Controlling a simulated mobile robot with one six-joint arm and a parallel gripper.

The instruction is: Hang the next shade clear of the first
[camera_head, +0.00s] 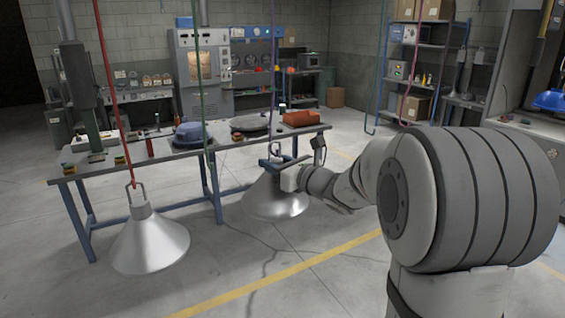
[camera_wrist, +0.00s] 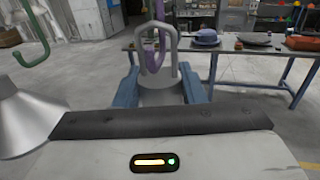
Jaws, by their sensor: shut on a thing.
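The first shade (camera_head: 150,245), a silver cone with a wire loop on top, hangs from a red cord and hook (camera_head: 104,70) at the left in the head view. A second silver shade (camera_head: 272,203) is upright in my gripper (camera_head: 284,163), in front of the table. In the wrist view, the blue fingers (camera_wrist: 160,88) are shut on its neck, below its grey loop (camera_wrist: 155,55). A purple hook (camera_wrist: 158,38) shows within the loop's outline; I cannot tell whether it carries the loop. A silver cone (camera_wrist: 20,120) stands at the wrist view's left edge. The two shades are apart.
An empty green hook (camera_head: 206,165) hangs between the shades. Teal (camera_head: 370,125) and maroon (camera_head: 404,110) hooks hang farther right. Floor in front is clear.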

